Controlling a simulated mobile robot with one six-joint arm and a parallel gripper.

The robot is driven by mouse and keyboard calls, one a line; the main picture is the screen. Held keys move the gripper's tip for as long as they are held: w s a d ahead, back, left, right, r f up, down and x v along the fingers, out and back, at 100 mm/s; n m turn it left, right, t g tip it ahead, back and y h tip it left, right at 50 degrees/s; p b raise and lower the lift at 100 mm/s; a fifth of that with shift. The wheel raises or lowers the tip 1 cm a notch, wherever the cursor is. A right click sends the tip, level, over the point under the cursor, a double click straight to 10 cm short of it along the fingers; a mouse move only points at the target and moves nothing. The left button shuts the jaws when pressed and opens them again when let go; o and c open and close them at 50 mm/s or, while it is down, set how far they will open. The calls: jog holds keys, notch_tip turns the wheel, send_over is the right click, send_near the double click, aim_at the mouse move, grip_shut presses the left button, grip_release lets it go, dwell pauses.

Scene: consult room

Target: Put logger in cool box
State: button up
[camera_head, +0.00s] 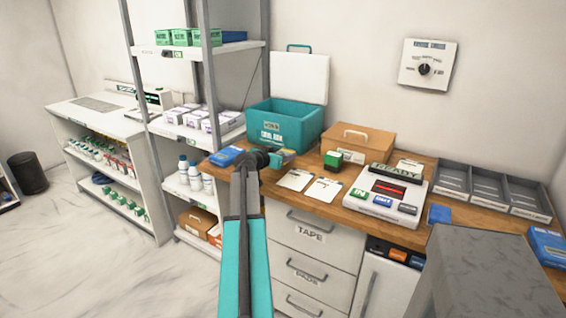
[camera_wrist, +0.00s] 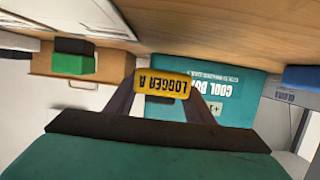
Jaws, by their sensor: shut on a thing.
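The cool box (camera_head: 284,126) is a teal bin with its white lid (camera_head: 299,78) raised, at the back left of the wooden counter. It also shows upside down in the wrist view (camera_wrist: 235,95). My gripper (camera_head: 279,158) is in front of the box, over the counter's left part. In the wrist view its two fingers (camera_wrist: 166,98) are shut on the logger (camera_wrist: 163,84), a small yellow block marked LOGGER A. The logger is a small yellowish patch in the head view (camera_head: 288,155). The inside of the box is mostly hidden.
Right of the cool box stand a brown case (camera_head: 357,145) and a green stamp-like block (camera_head: 333,161). White cards (camera_head: 323,190), a blue pack (camera_head: 226,156) and a keyed device (camera_head: 387,191) lie on the counter. Grey trays (camera_head: 492,190) stand far right; a shelf rack (camera_head: 212,90) rises left.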

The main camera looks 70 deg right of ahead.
dwell(0.4)
jog(key=shift+f+p, duration=0.45)
jog(key=shift+f, duration=1.3)
jog(key=shift+f+b, duration=0.15)
jog(key=shift+b, duration=0.15)
jog(key=o, duration=1.2)
jog(key=shift+c, duration=0.2)
jog(key=shift+r+p, duration=0.25)
jog(key=shift+p, duration=0.15)
jog(key=shift+w+a, duration=0.1)
jog(key=shift+a, duration=0.3)
jog(key=shift+b+v, duration=1.2)
jog(key=shift+v, duration=4.4)
